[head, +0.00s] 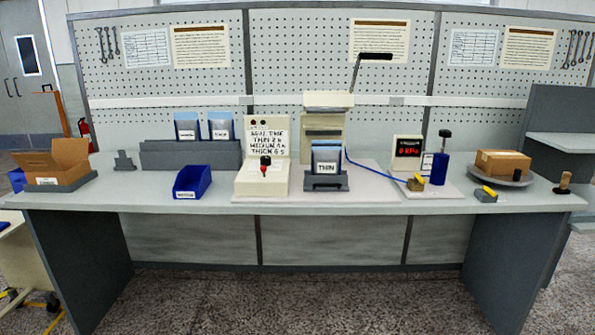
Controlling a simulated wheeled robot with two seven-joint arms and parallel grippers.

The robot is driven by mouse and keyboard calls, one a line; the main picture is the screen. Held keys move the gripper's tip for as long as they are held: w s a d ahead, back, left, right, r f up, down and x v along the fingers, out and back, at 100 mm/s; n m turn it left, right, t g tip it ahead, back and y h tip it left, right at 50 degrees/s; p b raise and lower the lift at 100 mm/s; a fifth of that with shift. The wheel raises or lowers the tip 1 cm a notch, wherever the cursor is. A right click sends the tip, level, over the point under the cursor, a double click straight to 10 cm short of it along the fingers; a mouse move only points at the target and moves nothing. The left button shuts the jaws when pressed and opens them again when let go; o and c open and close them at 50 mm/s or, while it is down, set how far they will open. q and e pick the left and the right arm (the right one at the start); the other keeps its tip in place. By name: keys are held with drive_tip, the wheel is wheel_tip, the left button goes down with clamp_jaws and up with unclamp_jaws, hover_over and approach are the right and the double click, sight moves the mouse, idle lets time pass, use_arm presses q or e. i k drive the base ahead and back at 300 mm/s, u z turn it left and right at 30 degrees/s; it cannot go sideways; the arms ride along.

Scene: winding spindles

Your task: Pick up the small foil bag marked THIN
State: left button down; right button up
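A small blue and silver foil bag (326,157) with a white label reading THIN stands upright in a dark grey holder (326,184). The holder sits mid-bench in front of a cream press-like machine (323,127) with a raised lever. Two similar bags stand in a long grey rack (190,156) at the back left: a left bag (187,122) and a right bag (221,122). Their labels are too small to read surely. Neither of my grippers is in view.
A cream control box (262,178) and a blue bin (192,181) stand left of the holder. A red-digit gauge (407,152), blue pump (440,168) and blue hose lie right. Open carton (55,160) at far left, closed carton (503,161) at right. The bench front (150,200) is mostly clear.

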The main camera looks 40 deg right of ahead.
sight(326, 154)
drive_tip(key=u, duration=0.2)
drive_tip(key=i, duration=1.4)
drive_tip(key=z, duration=0.2)
